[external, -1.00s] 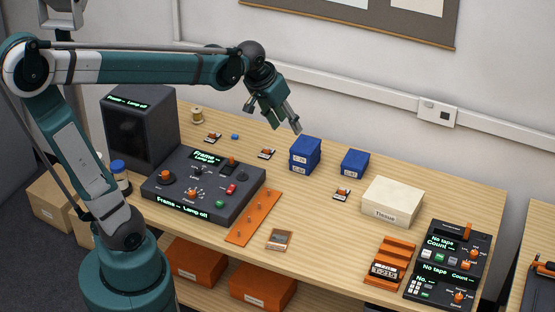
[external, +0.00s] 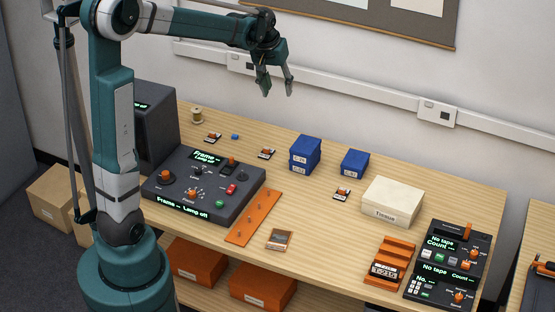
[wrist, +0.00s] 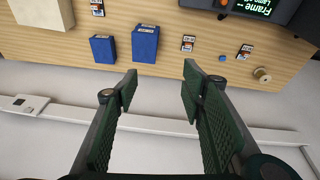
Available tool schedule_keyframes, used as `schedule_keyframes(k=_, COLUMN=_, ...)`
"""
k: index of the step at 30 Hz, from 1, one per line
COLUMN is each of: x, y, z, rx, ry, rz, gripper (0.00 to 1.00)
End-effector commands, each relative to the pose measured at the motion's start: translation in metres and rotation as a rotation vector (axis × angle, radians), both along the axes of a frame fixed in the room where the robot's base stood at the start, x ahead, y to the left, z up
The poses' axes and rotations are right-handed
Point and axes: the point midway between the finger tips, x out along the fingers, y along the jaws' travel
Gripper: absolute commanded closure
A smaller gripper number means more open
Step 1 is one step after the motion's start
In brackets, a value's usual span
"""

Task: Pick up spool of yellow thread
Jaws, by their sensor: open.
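The spool of yellow thread (external: 197,115) stands upright on the wooden table at the back left, near the dark box-shaped unit. It also shows in the wrist view (wrist: 262,74) at the right, close to the table's back edge. My gripper (external: 275,90) is open and empty, raised above the back of the table, to the right of the spool and well apart from it. In the wrist view, its two fingers (wrist: 158,82) are spread with nothing between them.
A small blue piece (external: 235,136) and film holders (external: 213,136) lie near the spool. Blue boxes (external: 305,154) stand right of them. The control console (external: 205,186) sits in front, the dark unit (external: 155,130) at left. A wall rail (external: 330,88) runs behind the table.

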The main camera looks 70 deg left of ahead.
Motion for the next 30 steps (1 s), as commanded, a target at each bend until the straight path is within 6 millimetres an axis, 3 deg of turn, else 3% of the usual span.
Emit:
schedule_keyframes(k=3, x=0.001, y=0.035, z=-0.009, rx=-0.015, ry=0.013, rz=0.051, gripper=0.6)
schedule_keyframes(k=17, x=-0.018, y=0.163, z=-0.06, rx=-0.072, ry=0.06, rz=0.239, gripper=0.6)
schedule_keyframes(k=30, x=-0.064, y=0.282, z=-0.123, rx=-0.132, ry=0.102, rz=0.418, gripper=0.6)
